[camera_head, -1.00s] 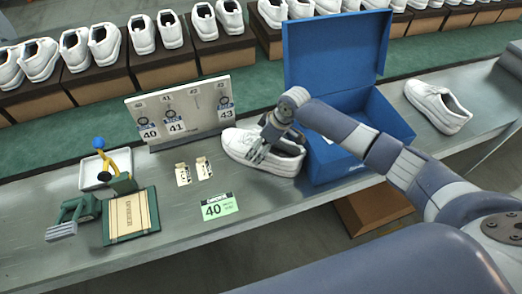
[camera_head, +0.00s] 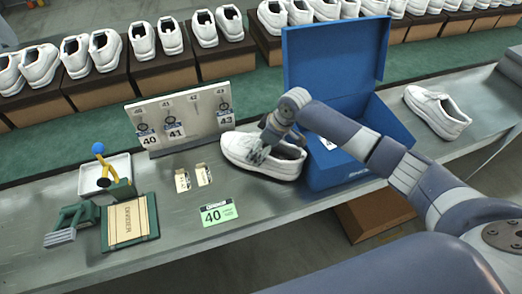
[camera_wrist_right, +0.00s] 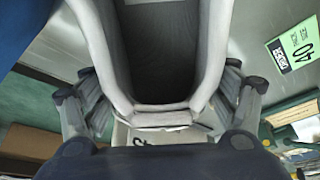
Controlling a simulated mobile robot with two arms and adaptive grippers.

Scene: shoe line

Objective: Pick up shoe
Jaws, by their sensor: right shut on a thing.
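A white shoe (camera_head: 240,146) sits on the grey table in front of the open blue box (camera_head: 315,172). My right gripper (camera_head: 262,152) is over this shoe, with its fingers at the shoe's side. In the right wrist view the shoe's opening (camera_wrist_right: 162,50) fills the middle, and my right gripper (camera_wrist_right: 160,100) has a finger on each side, closed on it. I cannot tell whether the shoe is clear of the table. A second white shoe (camera_head: 438,110) stands on the table right of the box. My left gripper is not in view.
A tag board (camera_head: 181,117) stands left of the shoe. Two small cards (camera_head: 193,178), a green "40" label (camera_head: 218,213), a brown pad (camera_head: 129,222), a green tool (camera_head: 72,222) and a white tray (camera_head: 92,177) lie further left. Shoes on brown boxes line the back.

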